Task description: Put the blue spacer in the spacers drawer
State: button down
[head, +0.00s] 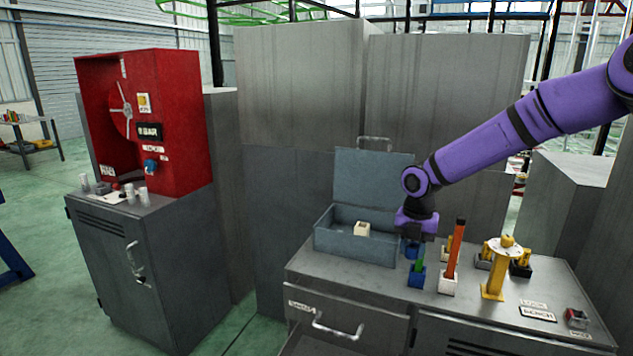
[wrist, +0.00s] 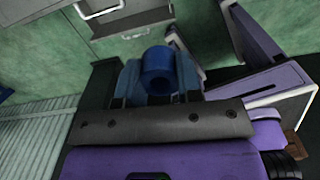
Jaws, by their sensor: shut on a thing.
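In the head view my gripper (head: 412,238) points down above the grey bench, near the open toolbox's right end. A bit of blue shows below it there. The bench has a drawer front (head: 352,322) with a bar handle and a small label (head: 301,306), too small to read surely.
An open grey-blue toolbox (head: 354,245) holds a pale block (head: 362,229). Blue (head: 416,277) and white (head: 447,284) holders with upright sticks stand close to my gripper. A yellow stand (head: 494,275) is to their right. A red machine (head: 170,125) stands on a cabinet at left.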

aim_at(416, 257)
jog(key=m, duration=0.1)
jog(key=f+m, duration=0.1)
jog(key=m, duration=0.1)
jog(key=shift+d+f+m, duration=0.2)
jog(key=shift+d+m, duration=0.1)
jog(key=m, duration=0.1)
jog(key=f+m, duration=0.1)
jog(key=m, duration=0.2)
jog(key=shift+w+d+f, duration=0.2)
jog(key=shift+d+f, duration=0.15)
jog(key=shift+f, duration=0.05)
jog(key=d+f+m, duration=0.3)
jog(key=f+m, duration=0.1)
jog(key=m, duration=0.8)
jog(key=d+f+m, duration=0.2)
jog(key=f+m, duration=0.2)
jog(key=m, duration=0.7)
jog(key=s+f, duration=0.1)
jog(key=f, duration=0.1)
jog(key=s+f, duration=0.3)
jog(key=f, duration=0.1)
jog(key=shift+s+d+f, duration=0.2)
jog(key=shift+s+d, duration=0.05)
